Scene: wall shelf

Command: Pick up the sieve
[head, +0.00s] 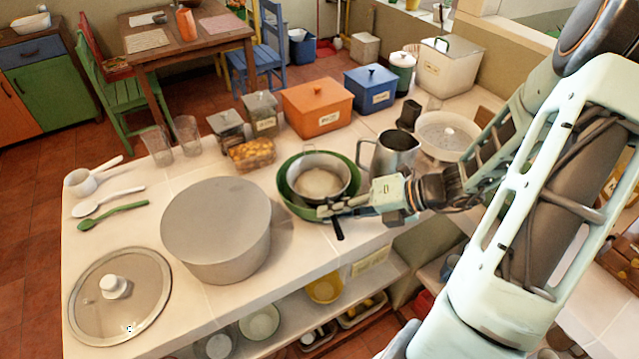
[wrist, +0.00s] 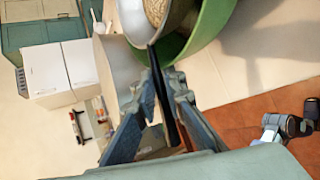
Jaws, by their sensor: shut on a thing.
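The sieve (head: 319,178) is round with a pale mesh and a light metal rim, and sits in or just over the green bowl (head: 288,203). Whether it touches the bowl I cannot tell. Its dark handle (head: 338,229) points toward the counter's front edge. My gripper (head: 332,210) reaches in from the right and is shut on this handle. In the wrist view the dark handle (wrist: 163,97) runs between the two fingers (wrist: 160,88), with the sieve's mesh (wrist: 156,10) and the green bowl (wrist: 209,28) beyond the fingertips.
A large grey pot (head: 215,228) stands left of the bowl, with a glass lid (head: 120,297) nearby. A metal jug (head: 397,152) and a white round dish (head: 447,134) stand close on the right. Jars (head: 262,113) and an orange box (head: 317,107) are behind. A lower shelf (head: 290,318) holds bowls.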

